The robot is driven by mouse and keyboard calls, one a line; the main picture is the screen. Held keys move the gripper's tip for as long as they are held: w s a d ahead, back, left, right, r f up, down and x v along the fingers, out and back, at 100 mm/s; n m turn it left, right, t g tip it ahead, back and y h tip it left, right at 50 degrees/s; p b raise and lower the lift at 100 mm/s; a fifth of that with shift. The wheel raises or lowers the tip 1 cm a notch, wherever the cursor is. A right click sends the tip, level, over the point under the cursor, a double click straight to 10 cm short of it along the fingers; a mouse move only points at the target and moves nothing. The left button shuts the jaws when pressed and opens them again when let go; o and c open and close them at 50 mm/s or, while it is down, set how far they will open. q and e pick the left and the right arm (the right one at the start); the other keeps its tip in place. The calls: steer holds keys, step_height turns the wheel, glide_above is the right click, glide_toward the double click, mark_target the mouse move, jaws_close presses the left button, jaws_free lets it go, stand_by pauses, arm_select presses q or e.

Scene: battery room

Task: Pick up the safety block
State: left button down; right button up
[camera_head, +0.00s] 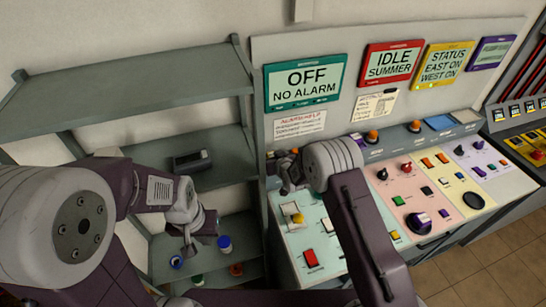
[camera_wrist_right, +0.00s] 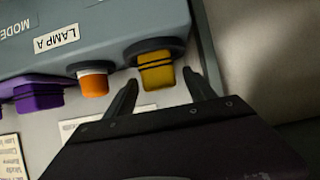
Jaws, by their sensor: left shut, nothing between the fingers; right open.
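No thing in view is marked as the safety block, so I cannot tell for sure which it is. In the right wrist view a yellow block-like piece (camera_wrist_right: 157,70) with dark bands sits at the end of a grey housing (camera_wrist_right: 100,35) labelled LAMP A. My right gripper (camera_wrist_right: 160,80) is open, with its fingertips on either side of the yellow piece; I cannot tell whether they touch it. In the head view my right gripper (camera_head: 284,173) is over the far left corner of the console and hides what is there. My left gripper (camera_head: 191,243) is shut and empty in front of the shelves.
The console (camera_head: 318,240) carries buttons, knobs and a red switch (camera_head: 311,258). Grey shelves (camera_head: 130,88) stand at the left, with a dark box (camera_head: 191,160) on the middle one and small bottles below. Signs hang behind the console. Floor tiles (camera_head: 485,275) are clear at the lower right.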

steer(key=shift+w+a+f, duration=0.2)
steer(key=shift+w, duration=0.05)
steer(key=shift+s+d+r, duration=0.15)
steer(key=shift+s+r, duration=0.05)
steer(key=shift+s, duration=0.05)
steer(key=c, duration=1.2)
jaws_close()
steer(key=shift+w, duration=0.15)
